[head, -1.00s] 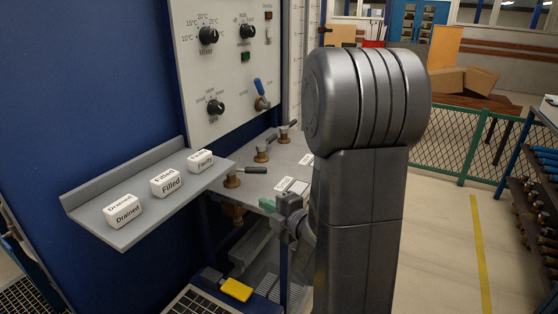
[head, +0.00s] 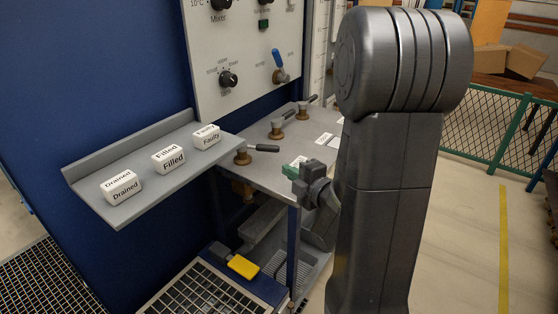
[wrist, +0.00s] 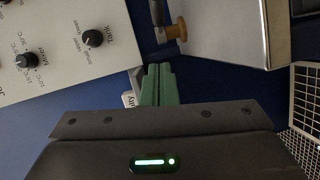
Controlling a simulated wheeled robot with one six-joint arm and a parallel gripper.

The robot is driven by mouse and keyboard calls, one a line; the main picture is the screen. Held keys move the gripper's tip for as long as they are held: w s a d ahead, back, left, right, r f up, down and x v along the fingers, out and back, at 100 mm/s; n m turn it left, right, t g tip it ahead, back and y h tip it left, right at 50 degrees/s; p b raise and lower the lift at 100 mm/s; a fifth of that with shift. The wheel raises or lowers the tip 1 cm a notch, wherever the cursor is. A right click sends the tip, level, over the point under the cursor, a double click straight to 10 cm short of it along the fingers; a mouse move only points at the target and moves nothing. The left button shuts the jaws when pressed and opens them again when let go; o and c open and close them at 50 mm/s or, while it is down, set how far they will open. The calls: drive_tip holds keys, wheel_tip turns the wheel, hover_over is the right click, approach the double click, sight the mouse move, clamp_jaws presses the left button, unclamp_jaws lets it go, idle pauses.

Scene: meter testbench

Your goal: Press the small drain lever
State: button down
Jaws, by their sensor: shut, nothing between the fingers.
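Several small brass valves with dark lever handles stand on the grey bench top (head: 265,170): a front one (head: 243,156), a middle one (head: 277,128) and a back one (head: 303,111). I cannot tell which is the small drain lever; no label for it is readable. My gripper (head: 294,168), with green fingers, is right of the front valve, near the bench's right edge, apart from the levers. In the wrist view its green fingers (wrist: 158,84) are together and empty. A brass valve (wrist: 176,30) shows beyond the fingertips there.
A grey shelf (head: 150,150) at left holds white blocks marked Drained (head: 121,187), Filled (head: 168,158) and Faulty (head: 207,137). A control panel (head: 240,40) has knobs and a blue-handled valve (head: 279,65). A yellow pedal (head: 243,266) is low, below the bench.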

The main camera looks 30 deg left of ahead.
drive_tip(key=p, duration=0.2)
approach(265, 150)
drive_tip(key=a, duration=0.2)
drive_tip(key=s+a, duration=0.1)
drive_tip(key=a, duration=0.1)
drive_tip(key=shift+s+a, duration=0.2)
drive_tip(key=shift+a, duration=0.1)
drive_tip(key=w, duration=0.3)
drive_tip(key=shift+w+a+f, duration=0.2)
drive_tip(key=shift+a+f, duration=0.15)
drive_tip(key=shift+a, duration=0.05)
drive_tip(key=shift+w, duration=0.1)
drive_tip(key=shift+w+f, duration=0.1)
